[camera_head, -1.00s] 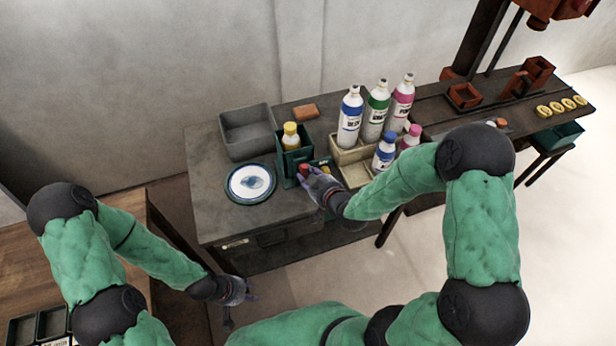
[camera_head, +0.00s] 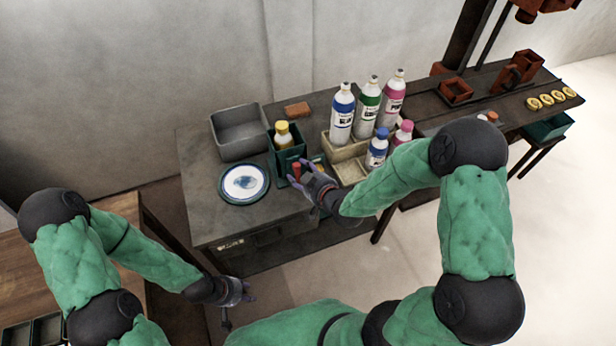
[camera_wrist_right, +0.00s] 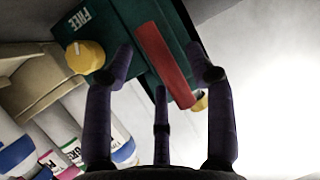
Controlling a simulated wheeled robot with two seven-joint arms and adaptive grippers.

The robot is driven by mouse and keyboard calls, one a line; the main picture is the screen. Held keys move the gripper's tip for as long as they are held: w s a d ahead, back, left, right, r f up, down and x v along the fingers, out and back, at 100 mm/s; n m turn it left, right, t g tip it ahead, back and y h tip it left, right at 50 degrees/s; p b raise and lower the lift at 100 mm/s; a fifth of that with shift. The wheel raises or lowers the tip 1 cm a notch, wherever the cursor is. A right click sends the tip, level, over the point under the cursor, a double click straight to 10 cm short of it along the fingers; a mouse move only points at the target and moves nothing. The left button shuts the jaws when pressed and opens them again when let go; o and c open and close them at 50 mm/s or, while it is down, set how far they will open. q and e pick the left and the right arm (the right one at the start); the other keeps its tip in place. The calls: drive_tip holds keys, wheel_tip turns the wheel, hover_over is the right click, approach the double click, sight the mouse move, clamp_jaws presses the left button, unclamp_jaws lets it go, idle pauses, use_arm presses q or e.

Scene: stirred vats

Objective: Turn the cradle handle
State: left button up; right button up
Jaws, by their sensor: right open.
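The cradle (camera_head: 284,160) is a dark green box on the grey bench, holding a yellow-capped bottle (camera_head: 283,135). Its red handle (camera_head: 296,171) is at the front right of the box. In the right wrist view the red handle (camera_wrist_right: 165,65) is a slanted bar lying between my spread fingers, beside a yellow knob (camera_wrist_right: 86,57) and the word FREE. My right gripper (camera_head: 305,173) is open; I see no finger closed on the handle, and contact cannot be told. My left gripper (camera_head: 234,291) hangs low in front of the bench, away from the cradle; its fingers are unclear.
A grey bin (camera_head: 239,132) and a round white dish with a blue rim (camera_head: 245,184) are left of the cradle. A beige rack (camera_head: 349,170) with several bottles stands close on the right. A brown block (camera_head: 297,109) lies behind. The bench's front left is bare.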

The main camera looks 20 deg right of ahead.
drive_tip(key=v, duration=1.2)
drive_tip(key=shift+w+a+f, duration=0.1)
